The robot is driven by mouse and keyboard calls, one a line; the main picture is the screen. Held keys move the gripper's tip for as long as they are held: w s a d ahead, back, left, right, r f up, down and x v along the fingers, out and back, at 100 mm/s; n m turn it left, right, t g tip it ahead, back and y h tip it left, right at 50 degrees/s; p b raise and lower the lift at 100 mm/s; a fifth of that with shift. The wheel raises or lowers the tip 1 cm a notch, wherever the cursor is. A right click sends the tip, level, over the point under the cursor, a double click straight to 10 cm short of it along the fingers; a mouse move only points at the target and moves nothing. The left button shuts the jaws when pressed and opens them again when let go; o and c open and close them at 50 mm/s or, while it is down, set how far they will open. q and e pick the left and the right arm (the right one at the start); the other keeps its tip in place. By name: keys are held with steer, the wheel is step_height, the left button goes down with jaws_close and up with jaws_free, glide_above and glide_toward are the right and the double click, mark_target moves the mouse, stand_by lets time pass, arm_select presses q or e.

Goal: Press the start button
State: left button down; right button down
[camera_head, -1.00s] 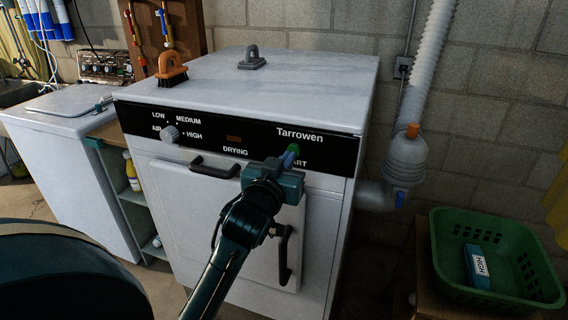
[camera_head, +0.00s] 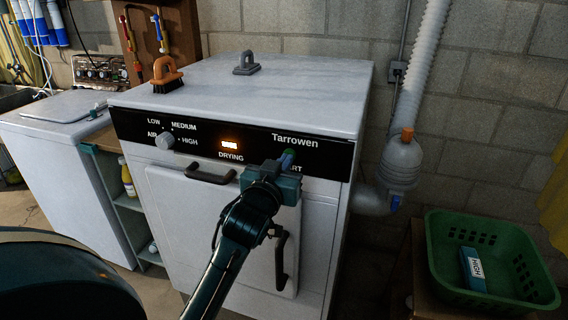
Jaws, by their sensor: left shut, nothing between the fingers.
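The white Tarrowen dryer (camera_head: 240,95) stands in the middle of the head view, with a black control panel along its top front. The green start button (camera_head: 289,153) is at the right of the panel, mostly hidden behind my gripper; part of its label shows. My left gripper (camera_head: 287,160) is shut and empty, its blue fingertips at the button and seemingly touching it. The drying light (camera_head: 229,144) glows orange. The temperature knob (camera_head: 165,141) is at the left of the panel. My right gripper is not in view.
An orange-handled brush (camera_head: 166,75) and a grey-handled tool (camera_head: 246,62) sit on the dryer top. A white duct (camera_head: 425,70) runs up the wall at right. A green basket (camera_head: 440,262) holding a labelled box (camera_head: 473,268) stands at lower right.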

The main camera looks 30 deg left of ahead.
arm_select(q)
steer(key=shift+s, duration=0.1)
steer(key=shift+p+v, duration=0.45)
steer(key=shift+v, duration=2.25)
